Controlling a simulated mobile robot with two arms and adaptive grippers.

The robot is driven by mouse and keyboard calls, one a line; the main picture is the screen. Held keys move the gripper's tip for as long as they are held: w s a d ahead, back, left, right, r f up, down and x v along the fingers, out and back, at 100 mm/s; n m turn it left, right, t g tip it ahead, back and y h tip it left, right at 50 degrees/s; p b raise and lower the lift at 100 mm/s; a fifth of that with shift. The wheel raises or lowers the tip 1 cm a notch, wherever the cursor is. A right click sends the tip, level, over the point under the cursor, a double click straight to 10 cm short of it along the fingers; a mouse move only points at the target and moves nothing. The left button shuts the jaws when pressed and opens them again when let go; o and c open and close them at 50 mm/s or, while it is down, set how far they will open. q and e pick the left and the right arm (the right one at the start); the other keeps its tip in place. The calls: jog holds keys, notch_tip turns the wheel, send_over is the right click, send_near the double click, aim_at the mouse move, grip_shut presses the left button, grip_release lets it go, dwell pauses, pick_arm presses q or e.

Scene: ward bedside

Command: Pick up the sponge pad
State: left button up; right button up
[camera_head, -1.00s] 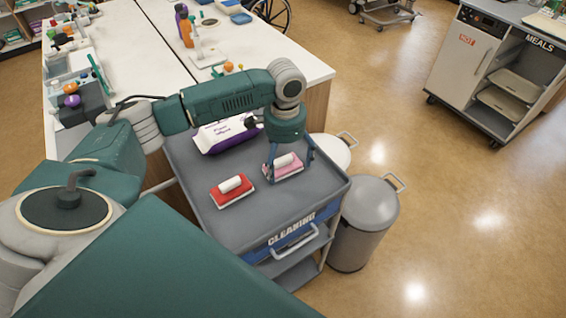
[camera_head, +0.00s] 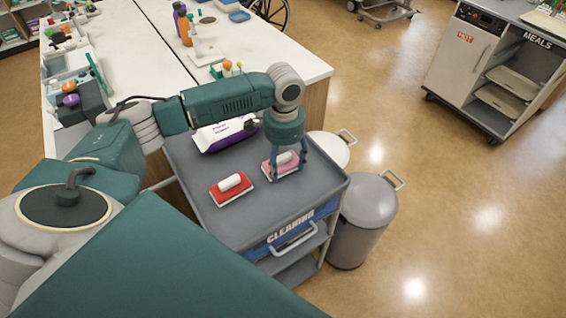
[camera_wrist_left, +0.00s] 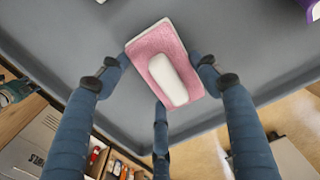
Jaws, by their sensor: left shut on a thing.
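The pink sponge pad (camera_head: 270,168) with a white handle lies on the top tray of the grey cleaning cart (camera_head: 199,218). My left gripper (camera_head: 286,170) reaches down over it, and its fingers are shut around the pad. In the left wrist view the pink pad (camera_wrist_left: 154,66) with its white grip sits between the blue fingers (camera_wrist_left: 160,90). I cannot tell whether the pad is lifted off the tray. A red pad (camera_head: 231,191) with a white handle lies to the left on the same tray. My right gripper is out of view.
A white and purple wipes pack (camera_head: 215,137) lies at the back of the tray. A grey bin (camera_head: 366,215) stands right of the cart. A white table (camera_head: 300,66) with bottles is behind. The meals trolley (camera_head: 470,65) stands far right.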

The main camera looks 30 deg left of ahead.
pick_arm(q)
notch_tip(320, 180, up, 14)
jog(key=shift+w+f+b, duration=0.1)
jog(key=shift+b, duration=1.15)
jog(key=shift+c, duration=0.2)
notch_tip(320, 180, up, 6)
send_over(285, 165)
jog(key=shift+a+p, duration=0.15)
jog(key=shift+p, duration=0.25)
